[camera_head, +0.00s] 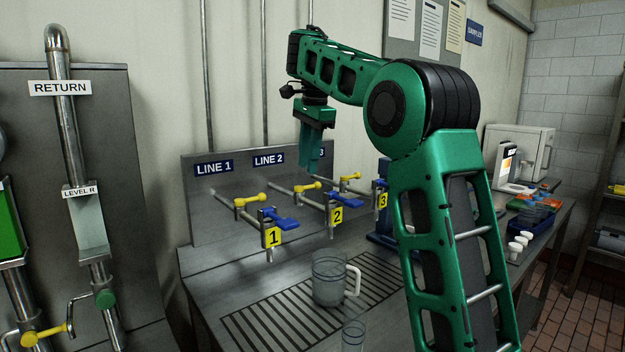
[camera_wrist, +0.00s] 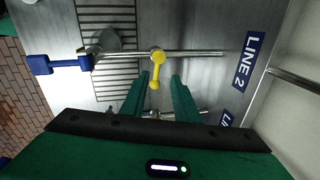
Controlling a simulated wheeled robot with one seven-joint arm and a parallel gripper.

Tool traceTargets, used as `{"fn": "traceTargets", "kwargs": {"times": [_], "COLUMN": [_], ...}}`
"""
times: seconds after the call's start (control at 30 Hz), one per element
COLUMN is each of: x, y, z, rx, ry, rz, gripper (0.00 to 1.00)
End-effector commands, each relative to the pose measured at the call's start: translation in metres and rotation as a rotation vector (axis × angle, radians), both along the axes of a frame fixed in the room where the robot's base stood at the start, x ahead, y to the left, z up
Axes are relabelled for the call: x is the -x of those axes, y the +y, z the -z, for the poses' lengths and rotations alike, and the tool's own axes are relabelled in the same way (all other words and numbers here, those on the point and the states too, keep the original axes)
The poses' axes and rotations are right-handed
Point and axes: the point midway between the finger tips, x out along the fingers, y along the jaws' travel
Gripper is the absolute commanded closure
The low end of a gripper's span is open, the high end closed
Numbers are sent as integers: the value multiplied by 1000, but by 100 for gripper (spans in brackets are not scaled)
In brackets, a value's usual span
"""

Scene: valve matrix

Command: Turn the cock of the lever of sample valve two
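Sample valve two carries a yellow tag (camera_head: 337,215) with a 2. Its blue lever (camera_head: 343,197) sits on the front end of the line 2 pipe; a blue lever (camera_wrist: 42,64) also shows at the left of the wrist view. A yellow lever (camera_head: 308,187) sits further back on the same pipe; the wrist view shows it (camera_wrist: 156,70) ahead of the fingers, near the gap between their tips. My gripper (camera_head: 309,168) is open and empty above the line 2 pipe. Its two green fingers (camera_wrist: 160,78) stand apart. Contact with the yellow lever cannot be told.
Valve one, tagged 1 (camera_head: 272,238), and valve three, tagged 3 (camera_head: 382,201), flank valve two with similar levers. The LINE 2 sign (camera_wrist: 248,60) is on the back panel. A clear jug (camera_head: 328,282) stands on the drain grate. My arm covers the bench's right part.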

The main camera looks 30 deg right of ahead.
Motion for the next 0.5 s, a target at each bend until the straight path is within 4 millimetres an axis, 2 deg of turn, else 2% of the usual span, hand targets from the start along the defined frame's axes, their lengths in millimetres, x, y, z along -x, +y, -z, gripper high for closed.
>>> {"fn": "traceTargets", "kwargs": {"times": [0.3,0.5], "x": [-6,-9], "y": [-3,-3], "z": [32,46], "rx": [0,0], "ry": [2,1], "rz": [3,5], "gripper": [72,72]}}
